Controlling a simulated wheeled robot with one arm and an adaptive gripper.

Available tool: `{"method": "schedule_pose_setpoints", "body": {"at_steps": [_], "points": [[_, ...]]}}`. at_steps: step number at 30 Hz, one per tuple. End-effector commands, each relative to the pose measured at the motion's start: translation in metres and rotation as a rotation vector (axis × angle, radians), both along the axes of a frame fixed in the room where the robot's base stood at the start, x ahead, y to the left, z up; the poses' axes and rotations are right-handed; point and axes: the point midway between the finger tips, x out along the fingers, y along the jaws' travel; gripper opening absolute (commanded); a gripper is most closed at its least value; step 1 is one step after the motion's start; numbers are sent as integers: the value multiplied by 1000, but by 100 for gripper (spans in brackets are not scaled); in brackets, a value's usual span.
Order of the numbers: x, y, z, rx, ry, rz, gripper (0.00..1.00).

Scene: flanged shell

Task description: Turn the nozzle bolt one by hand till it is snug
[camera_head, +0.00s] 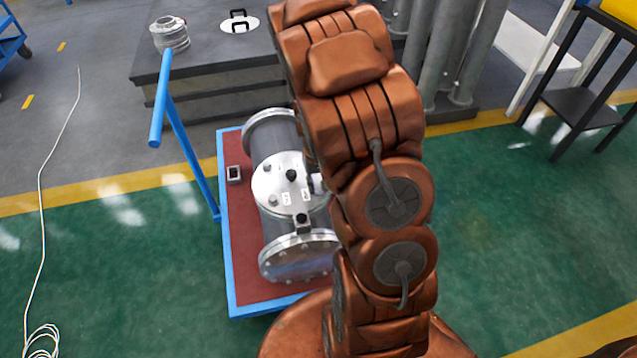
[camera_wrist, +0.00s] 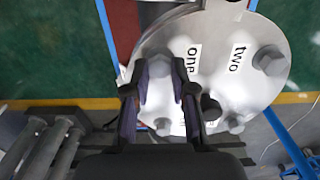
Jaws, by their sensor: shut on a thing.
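The flanged shell (camera_head: 272,228) lies on the cart, with its round nozzle cover (camera_head: 265,185) facing up. In the wrist view the nozzle cover (camera_wrist: 218,85) carries labels "one" (camera_wrist: 192,60) and "two" (camera_wrist: 238,57). Nozzle bolt one (camera_wrist: 160,67) is a grey bolt beside the "one" label. My gripper (camera_wrist: 161,72) has a finger on each side of it and is shut on it. The bolt's lower part is partly hidden. Bolt two (camera_wrist: 270,60) stands beside the "two" label. In the head view my arm hides most of the gripper.
Other bolts (camera_wrist: 235,123) and a dark knob (camera_wrist: 210,107) stand on the cover close to the fingers. The cart (camera_head: 240,280) has a blue rim and handle, with a small box (camera_head: 234,174) on it. A grey bench (camera_head: 205,70) stands behind.

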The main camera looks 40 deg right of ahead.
Motion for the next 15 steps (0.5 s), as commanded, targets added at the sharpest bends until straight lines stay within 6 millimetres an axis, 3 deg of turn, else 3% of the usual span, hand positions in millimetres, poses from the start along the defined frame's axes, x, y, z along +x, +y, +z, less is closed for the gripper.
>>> {"method": "schedule_pose_setpoints", "body": {"at_steps": [15], "points": [[0, 0, 0, 0, 0, -118, 0]]}}
